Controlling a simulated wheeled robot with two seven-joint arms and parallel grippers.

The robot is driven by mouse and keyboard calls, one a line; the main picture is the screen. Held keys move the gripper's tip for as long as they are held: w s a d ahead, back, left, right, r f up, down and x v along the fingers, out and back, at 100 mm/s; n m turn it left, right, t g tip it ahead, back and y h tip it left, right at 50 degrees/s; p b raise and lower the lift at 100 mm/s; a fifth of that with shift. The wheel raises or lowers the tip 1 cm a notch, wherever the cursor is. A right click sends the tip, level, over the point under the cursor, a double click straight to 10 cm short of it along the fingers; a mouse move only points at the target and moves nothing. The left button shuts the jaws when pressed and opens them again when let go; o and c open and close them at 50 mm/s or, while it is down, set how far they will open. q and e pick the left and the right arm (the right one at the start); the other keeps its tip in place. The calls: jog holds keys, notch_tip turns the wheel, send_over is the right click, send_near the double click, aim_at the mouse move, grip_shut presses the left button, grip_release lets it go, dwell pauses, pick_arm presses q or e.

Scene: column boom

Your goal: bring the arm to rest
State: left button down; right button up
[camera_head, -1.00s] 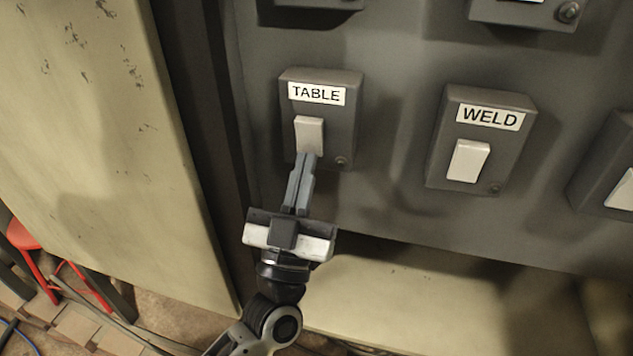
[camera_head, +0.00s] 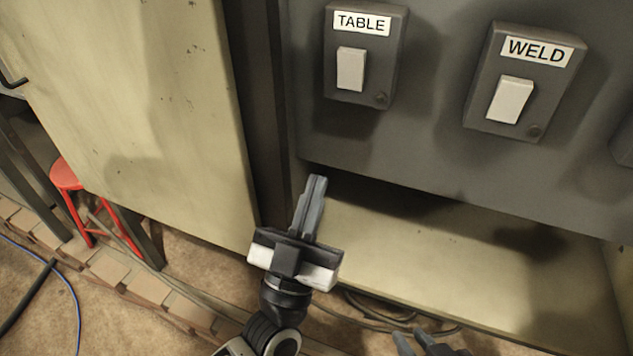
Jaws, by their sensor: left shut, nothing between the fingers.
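My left gripper (camera_head: 316,182) is shut and empty, its fingers together and pointing up. It is below the grey switch box labelled TABLE (camera_head: 365,55), apart from it. The pale rocker of the TABLE switch (camera_head: 351,69) is fully in sight with nothing touching it. My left arm comes in from the bottom edge. The tips of my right gripper (camera_head: 412,338) show at the bottom edge, with a gap between them; the rest of it is out of frame.
A WELD switch box (camera_head: 487,113) is to the right on the same grey panel (camera_head: 430,150). A pale cabinet door (camera_head: 130,90) stands at left. A red stool (camera_head: 66,176), a pale ledge (camera_head: 400,255) and cables (camera_head: 385,318) lie lower down.

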pick_arm(q)
jog(key=shift+s+f, duration=0.15)
jog(key=shift+f, duration=0.05)
dwell(0.4)
notch_tip(320, 180, down, 12)
jog(key=s+a+m+g, duration=0.1)
jog(key=a+m+g, duration=0.2)
jog(key=g, duration=0.9)
jog(key=s+a+f+n+g+y, duration=0.2)
jog(key=s+a+f+g+y, duration=0.25)
jog(key=s+a, duration=0.25)
jog(key=s+a+f+n+g+y, duration=0.25)
jog(key=s+a+g, duration=0.25)
jog(key=s+a, duration=0.25)
jog(key=w+d+f+t+h, duration=0.2)
jog(key=w+d+f+t, duration=0.1)
jog(key=w+d+t, duration=0.3)
jog(key=shift+w+d+f+t+h+p, duration=0.15)
jog(key=shift+d+f+t+h+p, duration=0.2)
jog(key=shift+d+t, duration=0.25)
